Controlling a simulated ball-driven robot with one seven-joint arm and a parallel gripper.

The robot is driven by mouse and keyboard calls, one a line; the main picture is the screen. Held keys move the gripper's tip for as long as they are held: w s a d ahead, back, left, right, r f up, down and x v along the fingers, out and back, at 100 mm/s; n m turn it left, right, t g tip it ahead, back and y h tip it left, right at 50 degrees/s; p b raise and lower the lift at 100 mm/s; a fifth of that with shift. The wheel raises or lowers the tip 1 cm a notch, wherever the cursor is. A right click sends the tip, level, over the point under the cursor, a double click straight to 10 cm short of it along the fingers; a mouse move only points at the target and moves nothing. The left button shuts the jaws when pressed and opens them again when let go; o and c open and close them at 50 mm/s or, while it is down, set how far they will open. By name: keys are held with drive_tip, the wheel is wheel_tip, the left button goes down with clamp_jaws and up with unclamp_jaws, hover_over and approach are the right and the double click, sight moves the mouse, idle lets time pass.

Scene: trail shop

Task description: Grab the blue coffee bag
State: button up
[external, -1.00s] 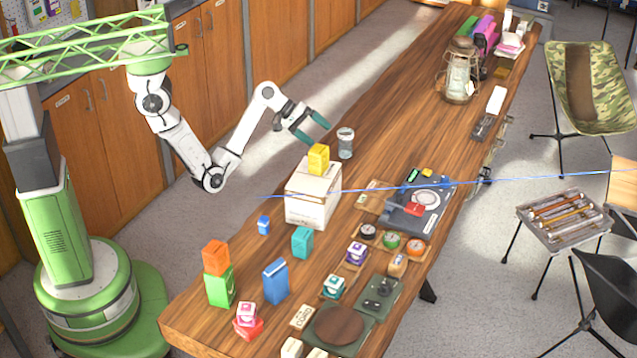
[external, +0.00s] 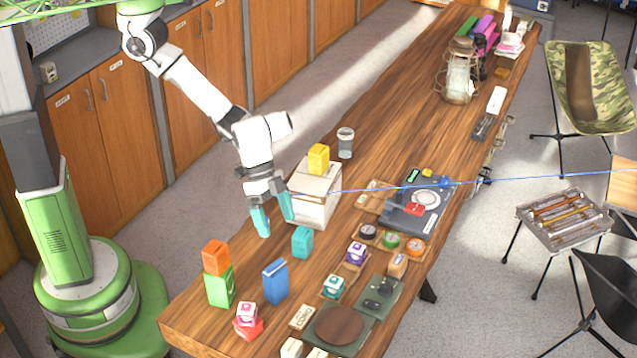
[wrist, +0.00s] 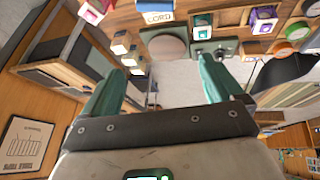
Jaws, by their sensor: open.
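The blue coffee bag (external: 275,282) stands upright near the front end of the wooden table, right of the green bag (external: 220,287). My gripper (external: 275,222) is open and empty, its teal fingers pointing down above the table, behind the blue bag and apart from it. The gripper also shows in the wrist view (wrist: 162,65), with nothing between its fingers. A blue patch (wrist: 158,3) at the top edge there may be the bag; it is mostly cut off.
A teal bag (external: 302,242) stands just right of my fingers. A white box (external: 310,205) with a yellow bag (external: 318,159) on top is behind it. An orange block (external: 216,257) sits on the green bag. A pink-and-white cube (external: 247,312) stands in front.

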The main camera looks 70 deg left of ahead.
drive_tip(key=m+y, duration=0.1)
drive_tip(key=m, duration=0.1)
approach(274, 263)
drive_tip(key=d+f, duration=0.1)
drive_tip(key=f, duration=0.1)
drive_tip(key=shift+t, duration=0.4)
drive_tip(key=x, duration=0.4)
drive_tip(key=shift+s+d+p, duration=0.1)
drive_tip(key=shift+s+p, duration=0.1)
drive_tip(key=shift+p, duration=0.1)
drive_tip(key=shift+p+x, duration=0.5)
drive_tip(key=shift+x, duration=2.75)
drive_tip(key=shift+f, duration=0.1)
drive_tip(key=c, duration=1.2)
